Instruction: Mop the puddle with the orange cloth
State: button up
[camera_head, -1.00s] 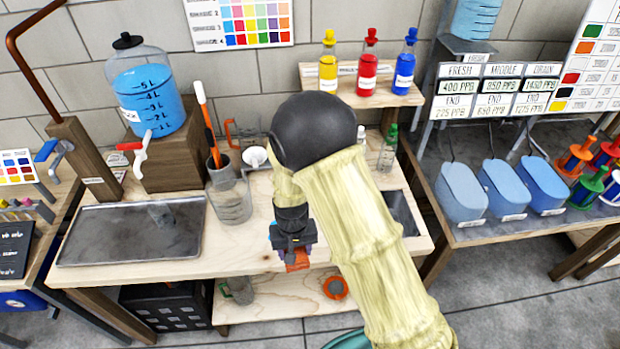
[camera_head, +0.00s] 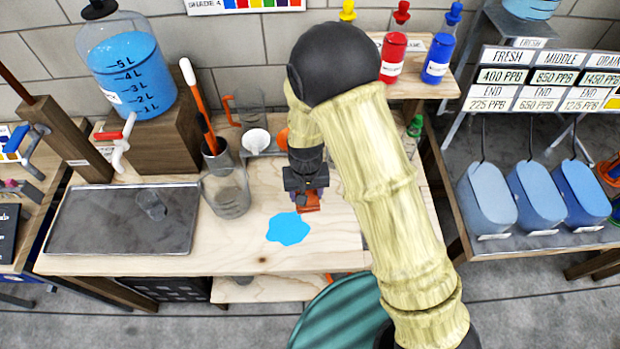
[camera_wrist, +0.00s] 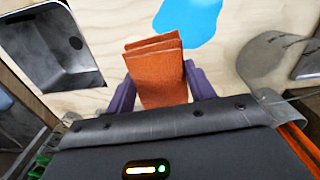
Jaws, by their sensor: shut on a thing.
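The puddle (camera_head: 288,228) is a bright blue patch on the light wooden table top in the head view. It also shows at the top of the wrist view (camera_wrist: 188,20). My gripper (camera_head: 308,198) is pointing down just above and to the right of the puddle. It is shut on the folded orange cloth (camera_wrist: 158,75), which sits between the purple fingers in the wrist view. The cloth (camera_head: 309,203) shows under the gripper in the head view, close beside the puddle. Whether it touches the table I cannot tell.
A glass jar (camera_head: 228,190) stands left of the puddle, with a grey cup (camera_head: 217,160) holding an orange-handled tool behind it. A dark tray (camera_head: 110,220) lies at the left. A sink basin (camera_wrist: 58,45) shows in the wrist view. The table front by the puddle is clear.

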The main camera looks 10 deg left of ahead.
jog(key=shift+w, duration=0.15)
jog(key=shift+r, duration=0.1)
jog(key=shift+f, duration=0.3)
jog(key=f+b, duration=0.3)
jog(key=shift+d+f, duration=0.15)
jog(key=shift+d, duration=0.05)
jog(key=shift+a+f+b, duration=0.25)
jog(key=shift+f+b, duration=0.35)
jog(key=shift+d, duration=0.15)
